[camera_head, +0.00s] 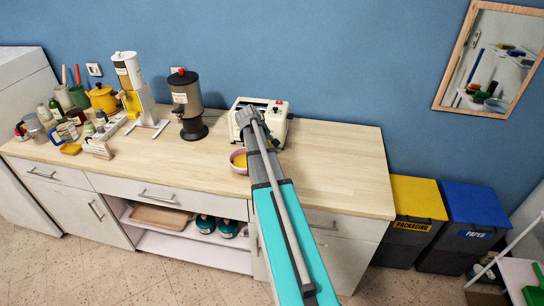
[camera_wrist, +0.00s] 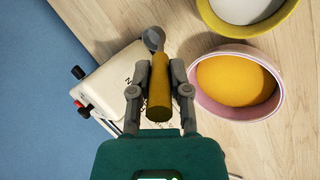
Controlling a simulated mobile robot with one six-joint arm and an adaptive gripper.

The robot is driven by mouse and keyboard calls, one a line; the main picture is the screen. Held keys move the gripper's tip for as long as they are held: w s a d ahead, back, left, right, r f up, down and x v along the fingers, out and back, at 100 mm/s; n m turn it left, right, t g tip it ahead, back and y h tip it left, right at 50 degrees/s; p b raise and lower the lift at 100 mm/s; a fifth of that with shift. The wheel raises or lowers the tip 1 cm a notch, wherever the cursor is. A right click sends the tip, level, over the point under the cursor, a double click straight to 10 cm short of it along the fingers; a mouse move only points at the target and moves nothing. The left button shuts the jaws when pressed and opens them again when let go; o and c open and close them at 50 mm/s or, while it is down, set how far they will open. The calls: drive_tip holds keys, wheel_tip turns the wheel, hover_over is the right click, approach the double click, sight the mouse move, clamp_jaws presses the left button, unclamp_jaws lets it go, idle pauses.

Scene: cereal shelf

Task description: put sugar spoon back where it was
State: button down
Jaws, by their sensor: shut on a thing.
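The spoon (camera_wrist: 158,92) has a yellow handle and a grey bowl end; that it is the sugar spoon I cannot confirm. In the wrist view, my gripper (camera_wrist: 159,72) is shut on its handle, with the grey end beyond the fingertips. A yellow-rimmed bowl (camera_wrist: 288,22) with white contents is cut off at the top right. A pink bowl (camera_wrist: 278,104) with orange-yellow contents is to the right of my gripper. In the head view, the pink bowl (camera_head: 235,166) is partly hidden by my arm, and the spoon cannot be made out.
A white appliance (camera_head: 276,130) stands behind my arm against the wall. A dark dispenser (camera_head: 186,103) and a yellow-and-white dispenser (camera_head: 131,78) stand to the left. Jars and utensils crowd the counter's left end. The wooden counter (camera_head: 340,165) is clear at right.

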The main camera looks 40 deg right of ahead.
sight(271, 145)
drive_tip(key=shift+w+d+f+b, duration=0.35)
drive_tip(key=shift+d+f+b, duration=0.2)
drive_tip(key=shift+f, duration=0.2)
drive_tip(key=shift+w+d+f+b, duration=0.35)
drive_tip(key=shift+d+f+b, duration=0.15)
drive_tip(key=shift+f, duration=0.2)
drive_tip(key=shift+f, duration=0.1)
drive_tip(key=shift+w+d+f+b, duration=0.15)
drive_tip(key=shift+f+b, duration=0.8)
drive_tip(key=shift+b, duration=0.1)
drive_tip(key=shift+w+d+f+b, duration=0.1)
drive_tip(key=shift+d+f+b, duration=0.05)
drive_tip(key=shift+f+b, duration=0.85)
drive_tip(key=shift+f, duration=0.1)
drive_tip(key=c, duration=0.6)
unclamp_jaws()
drive_tip(key=shift+r, duration=0.25)
